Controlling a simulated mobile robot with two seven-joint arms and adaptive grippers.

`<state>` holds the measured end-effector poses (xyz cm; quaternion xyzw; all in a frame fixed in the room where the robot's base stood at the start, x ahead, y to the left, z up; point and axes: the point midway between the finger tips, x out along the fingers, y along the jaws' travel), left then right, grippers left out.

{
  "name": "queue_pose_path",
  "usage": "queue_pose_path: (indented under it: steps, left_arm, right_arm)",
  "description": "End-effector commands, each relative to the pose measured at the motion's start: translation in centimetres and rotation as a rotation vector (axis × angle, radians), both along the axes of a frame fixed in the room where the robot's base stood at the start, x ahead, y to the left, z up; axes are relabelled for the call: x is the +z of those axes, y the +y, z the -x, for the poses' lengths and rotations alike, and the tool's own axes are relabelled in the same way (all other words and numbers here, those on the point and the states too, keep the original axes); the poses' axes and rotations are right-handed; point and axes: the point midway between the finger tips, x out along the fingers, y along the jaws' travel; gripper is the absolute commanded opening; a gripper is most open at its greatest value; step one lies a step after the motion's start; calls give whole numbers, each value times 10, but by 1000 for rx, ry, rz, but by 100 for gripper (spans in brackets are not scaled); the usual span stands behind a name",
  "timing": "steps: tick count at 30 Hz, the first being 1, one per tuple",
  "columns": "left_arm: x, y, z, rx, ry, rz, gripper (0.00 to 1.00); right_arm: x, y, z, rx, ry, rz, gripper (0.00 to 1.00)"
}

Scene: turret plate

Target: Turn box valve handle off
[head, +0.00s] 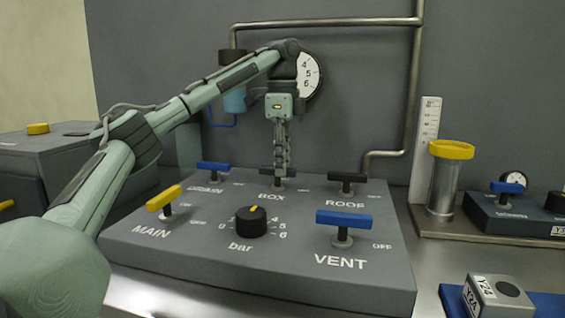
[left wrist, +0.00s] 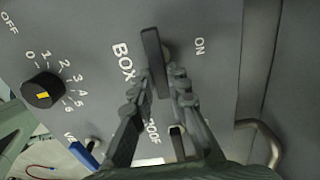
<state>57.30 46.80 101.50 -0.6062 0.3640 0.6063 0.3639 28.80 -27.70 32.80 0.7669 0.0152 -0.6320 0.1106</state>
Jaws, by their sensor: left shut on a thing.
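The box valve handle (head: 265,171) is a black bar on a short stem, at the back middle of the grey turret plate (head: 205,262), behind the label BOX. My left gripper (head: 281,169) reaches down from above, shut on this handle and hiding its middle in the head view. In the left wrist view the black bar (left wrist: 151,50) lies between the two fingers of my left gripper (left wrist: 158,88), one on each side. The bar runs along the direction of the BOX lettering. The word ON stands near it. My right gripper is not in view.
Nearby on the plate are a blue handle (head: 213,166), the black ROOF handle (head: 347,177), the yellow MAIN handle (head: 164,197), the blue VENT handle (head: 344,219) and a bar knob (head: 251,221). A gauge (head: 311,76) and pipes (head: 412,95) are on the wall behind.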

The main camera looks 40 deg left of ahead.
Motion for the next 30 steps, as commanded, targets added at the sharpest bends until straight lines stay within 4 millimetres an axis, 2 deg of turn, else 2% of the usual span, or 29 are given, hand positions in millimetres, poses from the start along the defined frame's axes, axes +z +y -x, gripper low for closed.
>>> queue_pose_path:
  steps: [7,8,12,23,26,30]
  left_arm:
    - [0,1,1,-1,1,0,0]
    - [0,1,0,-1,1,0,18]
    - [0,0,0,0,0,-1,35]
    - [3,0,0,0,-1,0,36]
    - [10,-1,-1,-1,-2,0,36]
    - [30,0,0,1,-6,-2,36]
  right_arm:
    - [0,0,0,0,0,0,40]
    - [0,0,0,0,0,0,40]
    - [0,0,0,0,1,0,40]
    - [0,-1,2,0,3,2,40]
    - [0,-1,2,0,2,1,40]
    - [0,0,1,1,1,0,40]
